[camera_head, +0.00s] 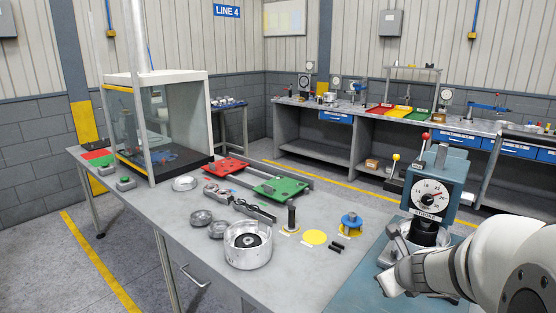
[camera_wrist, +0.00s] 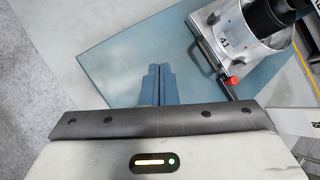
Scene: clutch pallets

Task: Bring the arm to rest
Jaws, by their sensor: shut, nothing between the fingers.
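My arm (camera_head: 450,268) reaches in from the lower right of the head view, low over the blue mat (camera_head: 365,290). In the wrist view my gripper (camera_wrist: 158,70) is shut with its two dark blue fingers together and nothing between them. It points over the bare blue mat (camera_wrist: 130,50). A silver metal housing (camera_wrist: 238,38) marked 41, with a red-tipped lever (camera_wrist: 232,81), stands to the right of the fingers, apart from them. In the head view my wrist partly hides the fingers and the mat.
A blue press with a dial (camera_head: 430,195) stands just behind my arm. The grey bench (camera_head: 170,220) holds a silver drum (camera_head: 247,246), a red tray (camera_head: 225,166), a green tray (camera_head: 281,189), a yellow disc (camera_head: 315,237) and a glass-sided booth (camera_head: 190,115).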

